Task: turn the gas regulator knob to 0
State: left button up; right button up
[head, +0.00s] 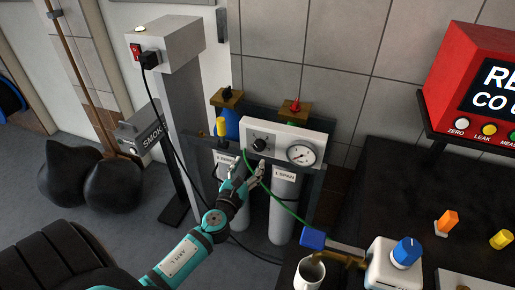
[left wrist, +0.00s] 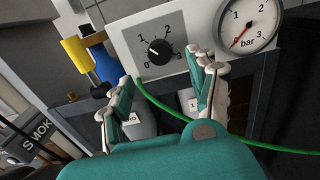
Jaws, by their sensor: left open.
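The gas regulator knob (head: 259,144) is a black knob on a white panel. It also shows in the left wrist view (left wrist: 159,52), on a grey dial plate marked 0 to 3. A small pale mark seems to be at the knob's upper left, between 0 and 1; the exact setting is hard to read. My left gripper (head: 245,174) is open and empty, just below and in front of the knob. In the left wrist view its fingers (left wrist: 166,80) stand apart, one at each side below the knob, with no visible contact. My right gripper is not in view.
A pressure gauge (head: 301,154) is right of the knob, its red needle near 0. A green hose (head: 287,212) runs by the gripper. Gas cylinders (head: 284,209) stand below the panel. A dark bench (head: 382,185) with a red monitor (head: 468,68) is at right.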

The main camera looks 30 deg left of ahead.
aim_at(258, 149)
pick_arm(q)
jog(key=x, duration=0.7)
jog(key=shift+w+a, duration=0.1)
jog(key=shift+w, duration=0.25)
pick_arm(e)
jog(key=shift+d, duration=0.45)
pick_arm(q)
jog(key=shift+c, duration=0.4)
jog(key=c, duration=1.1)
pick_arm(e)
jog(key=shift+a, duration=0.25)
